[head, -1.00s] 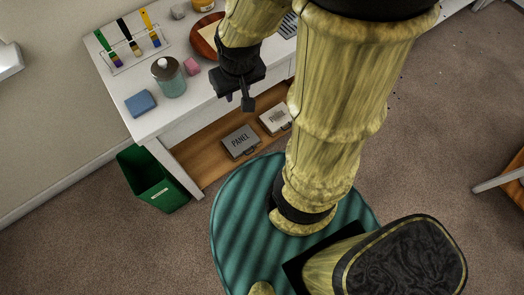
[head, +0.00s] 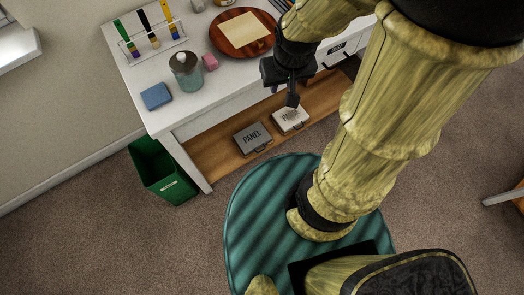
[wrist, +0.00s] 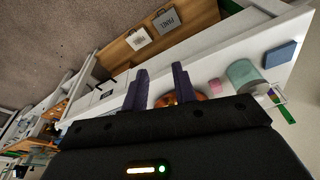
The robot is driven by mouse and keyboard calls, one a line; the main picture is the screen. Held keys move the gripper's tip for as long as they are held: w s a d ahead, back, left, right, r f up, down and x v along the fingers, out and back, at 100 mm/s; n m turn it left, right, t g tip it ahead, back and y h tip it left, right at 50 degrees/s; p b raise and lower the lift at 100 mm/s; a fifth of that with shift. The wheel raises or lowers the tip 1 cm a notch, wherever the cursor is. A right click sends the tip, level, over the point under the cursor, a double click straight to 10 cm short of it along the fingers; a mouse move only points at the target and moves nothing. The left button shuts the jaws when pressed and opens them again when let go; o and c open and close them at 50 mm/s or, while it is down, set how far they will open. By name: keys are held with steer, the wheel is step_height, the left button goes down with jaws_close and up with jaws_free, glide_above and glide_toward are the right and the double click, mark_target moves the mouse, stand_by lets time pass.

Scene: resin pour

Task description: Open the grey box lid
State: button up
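The grey box (head: 253,139), marked PANEL, lies on the wooden lower shelf of the white table with its lid shut. It also shows in the wrist view (wrist: 165,23). A lighter, whitish box (head: 291,119) lies just right of it; it also shows in the wrist view (wrist: 139,39). My gripper (head: 292,98) is by the table's front edge, above and apart from both boxes. In the wrist view its two dark fingers (wrist: 160,68) stand apart with nothing between them.
The wooden shelf (head: 205,159) sits under the tabletop, with a drawer front above. On top are a jar (head: 187,72), a blue block (head: 156,96), a brush rack (head: 150,40) and a round brown plate (head: 222,40). A green bin (head: 160,172) stands left.

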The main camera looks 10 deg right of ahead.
steer(key=w+d+f+m+t+y+b, duration=0.1)
steer(key=w+d+f+b, duration=0.35)
steer(key=f+b, duration=0.75)
steer(key=w+d+f+m+t+b, duration=0.1)
steer(key=w+d+f+b, duration=0.5)
steer(key=f, duration=1.3)
steer(key=w+d+f+m+t+y+b, duration=0.1)
steer(key=w+d+f+b, duration=0.25)
steer(key=f+b, duration=0.9)
steer(key=s+a+f+m+t+y+b, duration=0.1)
steer(key=s+f+m+t+y+b, duration=0.1)
steer(key=f+b, duration=0.6)
steer(key=s+a+f+m+t+y+b, duration=0.1)
steer(key=f+b, duration=0.7)
steer(key=f, duration=1.2)
steer(key=s+a+f+m+t+y+b, duration=0.1)
steer(key=s+f+m+t+y+b, duration=0.1)
steer(key=f+b, duration=0.6)
step_height(320, 180, down, 7)
steer(key=m+t+y, duration=0.1)
steer(key=m+y, duration=0.1)
steer(key=y, duration=0.1)
steer(key=shift+s+m, duration=0.4)
steer(key=shift+f, duration=0.1)
